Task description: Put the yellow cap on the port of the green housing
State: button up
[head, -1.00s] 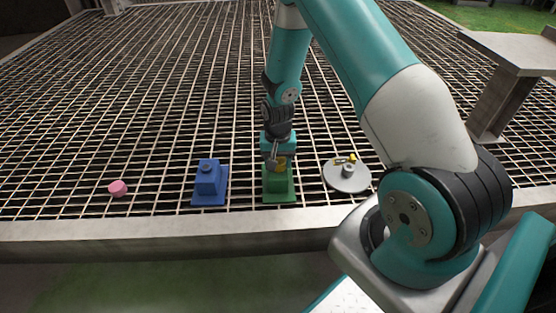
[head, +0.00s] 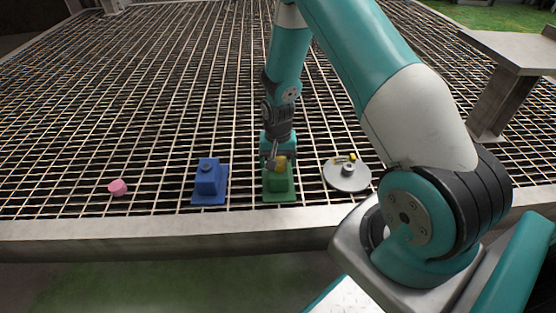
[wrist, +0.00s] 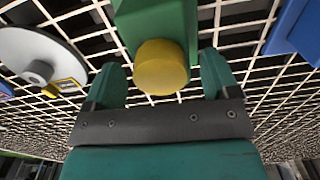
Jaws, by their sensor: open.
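The green housing (head: 280,191) stands on the grating in the middle of the head view. Its green body (wrist: 152,22) also shows at the top of the wrist view. The yellow cap (head: 281,164) is at the upper part of the housing. In the wrist view the cap (wrist: 160,68) sits against the housing and hides the port. My gripper (head: 275,162) is at the cap. In the wrist view my gripper (wrist: 163,85) is open, one finger on each side of the cap, with a gap visible on both sides.
A blue housing (head: 209,182) stands left of the green one, and a pink piece (head: 118,187) lies farther left. A grey round turntable (head: 346,181) with small yellow parts is at the right. A concrete edge (head: 180,228) runs along the front.

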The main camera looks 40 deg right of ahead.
notch_tip(320, 180, up, 17)
jog(key=p, duration=0.5)
jog(key=shift+r, duration=0.1)
jog(key=s+a+r+n+y, duration=0.1)
jog(key=s+a+r+n, duration=0.3)
jog(key=a+r, duration=0.3)
jog(key=s+a+r+n+y, duration=0.1)
jog(key=s+a+r+n, duration=0.25)
jog(key=a+r, duration=0.35)
jog(key=s+a+r+n+y, duration=0.1)
jog(key=s+a+r+n, duration=0.25)
jog(key=s, duration=0.35)
jog(key=s+a+r+n+y, duration=0.1)
jog(key=s+a+r+n, duration=0.15)
jog(key=s+a, duration=0.4)
notch_tip(320, 180, up, 26)
jog(key=s+d+p, duration=0.1)
jog(key=p, duration=2.5)
jog(key=shift+d+r+n+p, duration=0.25)
jog(key=shift+n+p, duration=0.1)
jog(key=shift+n, duration=0.1)
